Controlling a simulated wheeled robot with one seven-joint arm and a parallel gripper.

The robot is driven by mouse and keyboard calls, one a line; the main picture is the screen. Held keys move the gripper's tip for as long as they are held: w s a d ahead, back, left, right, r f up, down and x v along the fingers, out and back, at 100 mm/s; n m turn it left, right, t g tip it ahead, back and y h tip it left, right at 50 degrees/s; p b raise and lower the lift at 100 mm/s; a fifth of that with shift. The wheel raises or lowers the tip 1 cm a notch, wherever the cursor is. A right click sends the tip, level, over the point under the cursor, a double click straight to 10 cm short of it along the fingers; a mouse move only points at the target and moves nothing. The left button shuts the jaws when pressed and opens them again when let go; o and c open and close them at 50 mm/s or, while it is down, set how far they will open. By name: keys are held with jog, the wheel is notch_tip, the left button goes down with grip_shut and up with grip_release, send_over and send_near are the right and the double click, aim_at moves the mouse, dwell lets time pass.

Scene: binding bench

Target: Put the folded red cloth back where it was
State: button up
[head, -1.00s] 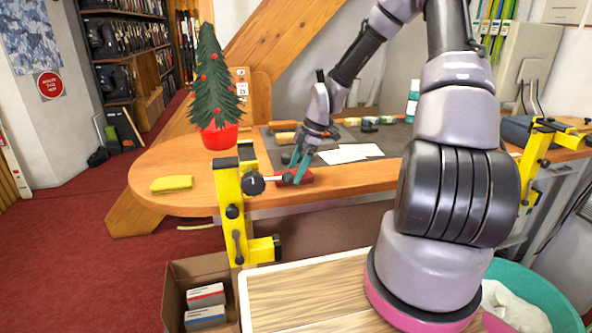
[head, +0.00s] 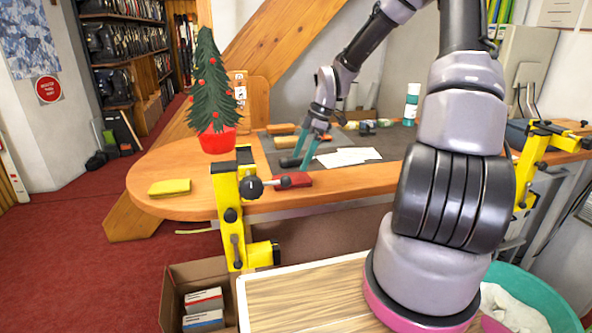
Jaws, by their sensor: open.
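The folded red cloth (head: 292,180) lies flat on the wooden bench (head: 345,181) near its front edge, just right of the yellow clamp (head: 230,205). The clamp's black screw knob partly overlaps the view of its left end. My gripper (head: 297,163) is open and empty above and behind the cloth, with its fingers pointing down. A gap shows between the fingers and the cloth.
A folded yellow cloth (head: 169,187) lies at the bench's left end. A small Christmas tree in a red pot (head: 217,140) stands behind it. White papers (head: 347,157) lie on a dark mat. A cardboard box (head: 193,272) stands below, in front.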

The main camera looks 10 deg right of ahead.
jog(key=s+d+r+m+t+h, duration=0.1)
jog(key=s+r+m+t, duration=0.2)
jog(key=s+r+m, duration=0.8)
jog(key=s+d+r+m+t+h, duration=0.1)
jog(key=s+r+m+t, duration=0.3)
jog(key=s+r+m, duration=0.7)
notch_tip(320, 180, up, 6)
jog(key=shift+s+d+r, duration=0.1)
jog(key=shift+s+d, duration=0.1)
jog(key=shift+d, duration=0.25)
